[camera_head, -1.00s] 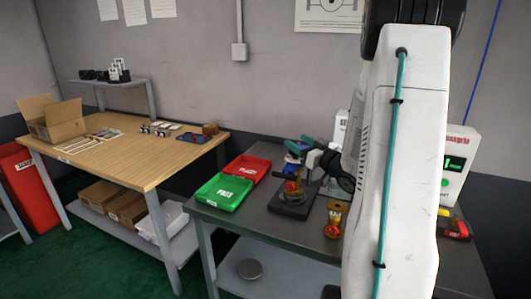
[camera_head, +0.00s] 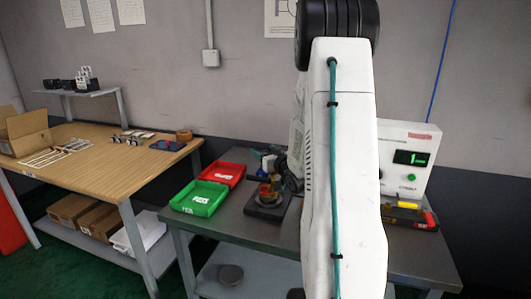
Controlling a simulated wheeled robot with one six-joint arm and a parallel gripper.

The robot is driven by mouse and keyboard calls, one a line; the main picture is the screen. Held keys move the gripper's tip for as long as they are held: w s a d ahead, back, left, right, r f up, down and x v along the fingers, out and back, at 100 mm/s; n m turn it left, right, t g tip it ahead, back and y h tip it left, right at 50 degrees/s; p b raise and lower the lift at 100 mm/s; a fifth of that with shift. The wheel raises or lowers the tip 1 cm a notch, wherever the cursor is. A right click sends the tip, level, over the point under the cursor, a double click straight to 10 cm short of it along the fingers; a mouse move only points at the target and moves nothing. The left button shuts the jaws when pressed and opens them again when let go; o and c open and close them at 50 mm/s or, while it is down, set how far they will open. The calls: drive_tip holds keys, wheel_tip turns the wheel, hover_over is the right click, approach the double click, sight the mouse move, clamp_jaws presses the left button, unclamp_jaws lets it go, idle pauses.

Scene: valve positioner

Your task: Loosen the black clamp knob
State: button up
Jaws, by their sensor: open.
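The dark fixture (camera_head: 262,211) stands on the grey metal table, just left of my arm. A brass-coloured part (camera_head: 269,190) sits upright on it. The black clamp knob cannot be told apart from the other dark parts at this size. My white arm stands large in front of the table and covers its middle. A dark piece of my wrist shows at the arm's left edge, close to the fixture. The gripper fingers cannot be made out there, and whether anything touches the fixture is hidden.
A green tray (camera_head: 188,207) and a red tray (camera_head: 232,180) lie left of the fixture. A white box with a green display (camera_head: 395,178) stands right of my arm, with a red and black item (camera_head: 421,220) before it. A wooden table (camera_head: 92,178) stands further left.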

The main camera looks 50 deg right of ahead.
drive_tip(key=c, duration=1)
drive_tip(key=shift+o, duration=0.2)
drive_tip(key=shift+y, duration=0.3)
drive_tip(key=n+y, duration=0.1)
drive_tip(key=y, duration=0.1)
drive_tip(key=n+y, duration=0.2)
drive_tip(key=n+t+y, duration=0.1)
drive_tip(key=y, duration=0.1)
drive_tip(key=shift+a+n+y, duration=0.4)
drive_tip(key=shift+a+n+g+y, duration=0.25)
drive_tip(key=shift+n+g+y, duration=0.2)
drive_tip(key=shift+n+y, duration=0.85)
drive_tip(key=shift+a+n+g+y, duration=0.2)
drive_tip(key=shift+n+g+y, duration=0.45)
drive_tip(key=shift+y, duration=1.15)
drive_tip(key=shift+n+y, duration=0.3)
drive_tip(key=shift+n, duration=0.05)
drive_tip(key=o, duration=1)
drive_tip(key=shift+c, duration=0.2)
